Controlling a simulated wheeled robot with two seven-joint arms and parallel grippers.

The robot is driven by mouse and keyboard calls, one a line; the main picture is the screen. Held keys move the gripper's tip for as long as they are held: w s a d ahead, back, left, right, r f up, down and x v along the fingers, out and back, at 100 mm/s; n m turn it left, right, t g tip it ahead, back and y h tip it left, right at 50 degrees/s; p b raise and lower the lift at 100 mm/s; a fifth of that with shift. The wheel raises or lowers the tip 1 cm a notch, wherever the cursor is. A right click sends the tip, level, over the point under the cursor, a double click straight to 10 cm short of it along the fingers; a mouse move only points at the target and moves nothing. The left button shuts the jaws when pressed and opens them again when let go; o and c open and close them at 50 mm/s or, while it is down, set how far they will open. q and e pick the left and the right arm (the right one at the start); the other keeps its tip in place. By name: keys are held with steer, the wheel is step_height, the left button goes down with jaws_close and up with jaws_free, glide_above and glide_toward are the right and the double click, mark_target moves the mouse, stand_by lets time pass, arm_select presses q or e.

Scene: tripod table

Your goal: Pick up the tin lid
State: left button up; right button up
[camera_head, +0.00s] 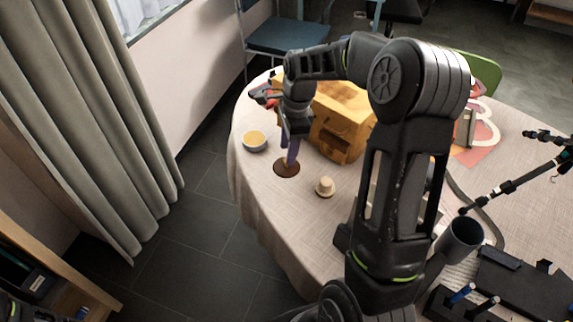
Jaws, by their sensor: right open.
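A flat, round, dark brown disc (287,169) lies on the cloth-covered table near its left edge; it looks like the tin lid, though I cannot be certain. My right gripper (291,156) points down right over this disc, its jaws open. From this angle I cannot tell whether the fingertips touch the disc. Part of the disc's far side is hidden behind the fingers. My left gripper is not in view.
A small bowl (255,142) with a yellowish inside stands left of the disc. A cream, hat-shaped piece (325,187) sits to its right. A wooden box (342,118) stands behind. A black tripod (510,187) lies at the right. My right arm hides the table's middle.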

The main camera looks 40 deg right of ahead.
step_height(320, 180, down, 3)
steer(key=shift+w+a+f, duration=0.1)
steer(key=shift+a+f, duration=0.05)
steer(key=shift+c, duration=0.5)
jaws_close()
stand_by(0.4)
